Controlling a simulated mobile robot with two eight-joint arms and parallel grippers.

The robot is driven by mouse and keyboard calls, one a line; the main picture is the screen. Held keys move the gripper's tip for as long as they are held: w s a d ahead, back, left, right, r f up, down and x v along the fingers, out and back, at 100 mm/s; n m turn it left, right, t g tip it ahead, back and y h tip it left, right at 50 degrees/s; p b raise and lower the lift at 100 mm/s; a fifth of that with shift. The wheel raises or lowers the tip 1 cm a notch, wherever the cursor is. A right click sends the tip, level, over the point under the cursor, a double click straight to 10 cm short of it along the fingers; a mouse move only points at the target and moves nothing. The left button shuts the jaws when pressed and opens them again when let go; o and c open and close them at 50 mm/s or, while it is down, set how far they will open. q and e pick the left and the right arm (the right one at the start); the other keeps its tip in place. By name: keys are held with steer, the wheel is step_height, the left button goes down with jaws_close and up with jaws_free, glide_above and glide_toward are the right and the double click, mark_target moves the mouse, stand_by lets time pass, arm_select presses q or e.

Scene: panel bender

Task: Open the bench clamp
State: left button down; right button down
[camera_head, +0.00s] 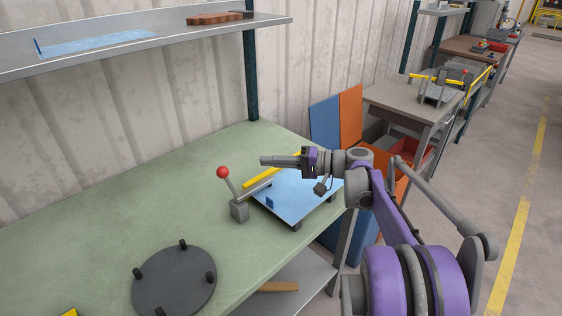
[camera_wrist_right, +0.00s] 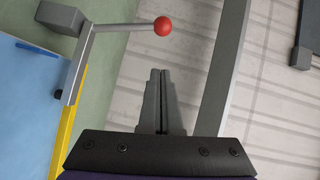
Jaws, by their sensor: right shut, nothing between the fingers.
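The bench clamp (camera_head: 240,209) stands on the green workbench, a grey block with a lever that rises to a red ball knob (camera_head: 223,172). A grey arm and a yellow bar (camera_head: 262,175) lie across a blue sheet (camera_head: 292,204) beside it. My right gripper (camera_head: 265,161) is shut and empty, above the sheet and to the right of the knob, apart from it. In the right wrist view, the shut fingers (camera_wrist_right: 157,75) point toward the red knob (camera_wrist_right: 164,26), which is beyond their tips. My left gripper is not in view.
A dark round plate with several pegs (camera_head: 174,284) sits on the green workbench (camera_head: 100,225) at the front. A shelf (camera_head: 180,35) hangs above the back. Blue and orange panels (camera_head: 338,120) stand beyond the bench. The bench's left middle is clear.

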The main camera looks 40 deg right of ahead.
steer(key=w+a+f, duration=0.1)
steer(key=w+a, duration=0.3)
steer(key=a, duration=0.2)
steer(key=shift+a, duration=0.35)
steer(key=shift+a+p, duration=0.1)
steer(key=shift+p, duration=0.2)
